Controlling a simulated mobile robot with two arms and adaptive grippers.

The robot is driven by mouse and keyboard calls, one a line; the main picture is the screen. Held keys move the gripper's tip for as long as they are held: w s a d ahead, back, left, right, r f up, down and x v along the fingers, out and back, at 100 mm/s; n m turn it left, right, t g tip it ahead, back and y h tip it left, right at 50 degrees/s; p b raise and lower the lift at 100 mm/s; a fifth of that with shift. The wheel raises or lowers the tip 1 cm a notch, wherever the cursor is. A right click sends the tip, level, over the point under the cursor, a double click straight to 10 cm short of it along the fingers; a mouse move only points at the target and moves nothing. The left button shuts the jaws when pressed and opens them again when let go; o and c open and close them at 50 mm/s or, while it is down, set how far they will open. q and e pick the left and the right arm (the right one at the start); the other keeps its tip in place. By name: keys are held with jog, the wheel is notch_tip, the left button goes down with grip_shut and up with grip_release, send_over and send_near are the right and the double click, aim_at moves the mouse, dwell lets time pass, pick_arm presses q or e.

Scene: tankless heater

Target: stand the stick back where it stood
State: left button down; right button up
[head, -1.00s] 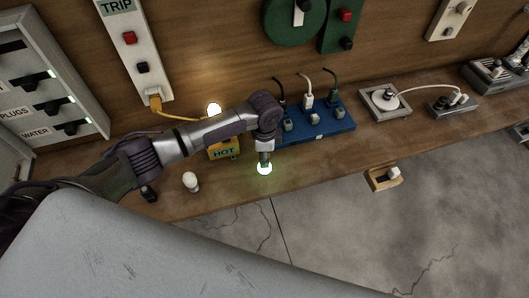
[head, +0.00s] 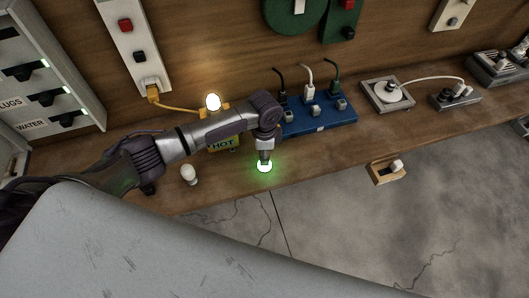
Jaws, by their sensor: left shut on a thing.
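My left gripper (head: 264,155) points down at the front edge of the workbench. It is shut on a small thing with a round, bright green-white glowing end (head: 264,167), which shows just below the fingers. The rest of that thing is hidden by the gripper, so I cannot tell if it is the stick. I see no other clear stick. I cannot tell whether the glowing end touches the bench. My right gripper is not in view.
My left arm partly covers a yellow HOT box (head: 223,145) below a lit bulb (head: 213,102). A white bulb (head: 188,174) stands left of the gripper. A blue socket block (head: 320,127) with several plugs sits behind it. A wooden switch box (head: 386,172) is at the front edge.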

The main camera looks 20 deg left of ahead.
pick_arm(q)
jog(key=shift+f, duration=0.4)
jog(key=c, duration=0.7)
grip_release()
notch_tip(320, 180, up, 12)
